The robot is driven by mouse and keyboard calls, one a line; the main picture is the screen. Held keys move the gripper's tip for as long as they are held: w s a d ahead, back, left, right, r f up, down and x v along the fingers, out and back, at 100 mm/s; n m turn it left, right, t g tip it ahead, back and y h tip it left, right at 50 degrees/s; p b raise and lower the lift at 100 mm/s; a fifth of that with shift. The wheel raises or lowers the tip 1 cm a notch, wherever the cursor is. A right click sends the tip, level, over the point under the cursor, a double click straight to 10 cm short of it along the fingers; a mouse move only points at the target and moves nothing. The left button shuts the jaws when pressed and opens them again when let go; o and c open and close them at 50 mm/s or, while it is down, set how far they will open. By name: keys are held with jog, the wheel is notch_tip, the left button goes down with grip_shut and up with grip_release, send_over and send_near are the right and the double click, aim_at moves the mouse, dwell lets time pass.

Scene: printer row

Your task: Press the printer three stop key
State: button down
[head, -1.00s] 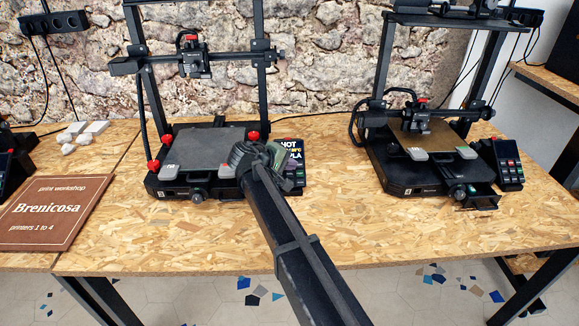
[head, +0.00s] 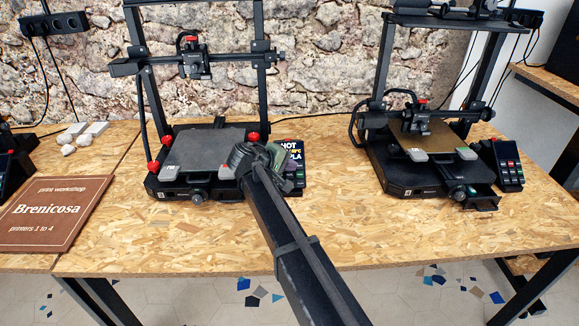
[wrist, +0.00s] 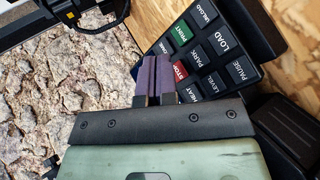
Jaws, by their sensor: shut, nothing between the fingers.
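The red STOP key (wrist: 180,71) shows in the wrist view on a dark keypad (wrist: 222,62), beside keys marked PRINT, PARK, LEVEL, HEAT, LOAD, UNLOAD and PAUSE. My gripper (wrist: 152,62) is shut and empty, its purple-grey fingers just left of the STOP key. I cannot tell its height above the keypad. In the head view, my gripper is at the control panel (head: 295,150) of the middle printer (head: 208,150), hiding part of it. The panel's screen reads HOT and PLA. The printer's number is too small to read.
Another printer (head: 432,165) with its own panel (head: 508,165) stands to the right. A brown sign (head: 55,213) reading "printers 1 to 4" lies at the left. The wooden table (head: 160,235) is clear in front of the printers.

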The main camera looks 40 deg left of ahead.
jog(key=shift+f, duration=0.15)
dwell(0.5)
jog(key=shift+w+a+f+b, duration=0.15)
jog(key=shift+w+f+b, duration=0.05)
jog(key=shift+b, duration=0.15)
jog(key=shift+w+a+f+b, duration=0.15)
jog(key=shift+f+b, duration=0.2)
dwell(0.5)
jog(key=shift+r, duration=0.15)
jog(key=shift+s+d+r+p, duration=0.35)
jog(key=shift+r+p, duration=0.2)
jog(key=shift+p, duration=0.1)
jog(key=r+p, duration=0.1)
jog(key=s+d+r+p, duration=0.2)
jog(key=r+p, duration=0.1)
jog(key=shift+s, duration=0.2)
jog(key=shift+f, duration=0.1)
dwell(0.7)
